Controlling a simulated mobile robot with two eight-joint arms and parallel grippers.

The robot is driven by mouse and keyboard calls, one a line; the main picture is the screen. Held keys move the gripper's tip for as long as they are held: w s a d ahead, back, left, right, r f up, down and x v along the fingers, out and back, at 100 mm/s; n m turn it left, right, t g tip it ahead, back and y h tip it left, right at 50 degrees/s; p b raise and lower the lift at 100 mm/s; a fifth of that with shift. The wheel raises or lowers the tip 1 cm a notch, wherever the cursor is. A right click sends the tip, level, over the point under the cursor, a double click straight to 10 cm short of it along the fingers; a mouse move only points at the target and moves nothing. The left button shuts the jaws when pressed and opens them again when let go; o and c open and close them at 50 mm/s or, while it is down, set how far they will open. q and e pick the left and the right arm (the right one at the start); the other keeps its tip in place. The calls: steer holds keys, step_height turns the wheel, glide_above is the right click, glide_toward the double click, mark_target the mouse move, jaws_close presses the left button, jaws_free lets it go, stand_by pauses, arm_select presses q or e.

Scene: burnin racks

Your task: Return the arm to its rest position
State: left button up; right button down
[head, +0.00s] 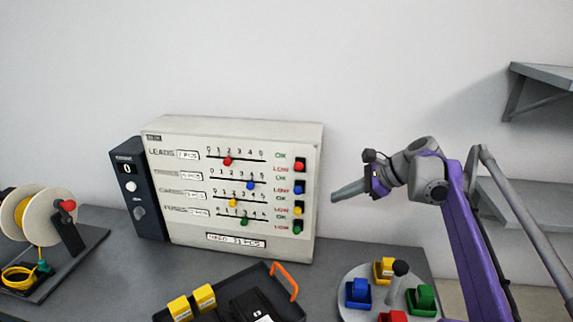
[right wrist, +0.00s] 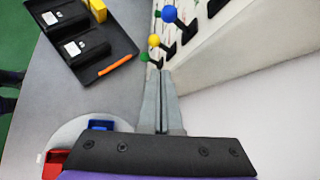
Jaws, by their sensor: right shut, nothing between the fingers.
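My right gripper (head: 336,196) is raised to the right of the white panel box, in front of the bare wall. Its fingers are shut with nothing between them, and they also show closed together in the right wrist view (right wrist: 162,84). My right arm, purple and grey, reaches in from the lower right of the head view. The gripper is apart from the panel in the head view. My left gripper does not show in either view.
A panel box (head: 180,241) with coloured sliders and switches stands on the grey table (head: 345,252). A dark tray (head: 166,313) with an orange handle (head: 284,281) lies in front. A round carousel (head: 350,277) holds coloured blocks. A spool (head: 22,216) stands left; shelves (head: 545,75) hang right.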

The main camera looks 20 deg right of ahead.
steer(key=s+a+f+n+h, duration=0.3)
steer(key=s+a+f+n, duration=0.5)
steer(key=s+f+n, duration=0.3)
steer(key=s+a+f+n+h, duration=0.4)
steer(key=s+a+f+n, duration=0.5)
steer(key=s+f+n, duration=0.2)
steer(key=shift+s+a+n+g, duration=0.2)
steer(key=shift+a+n+g, duration=0.1)
steer(key=shift+g, duration=0.1)
steer(key=shift+f, duration=0.1)
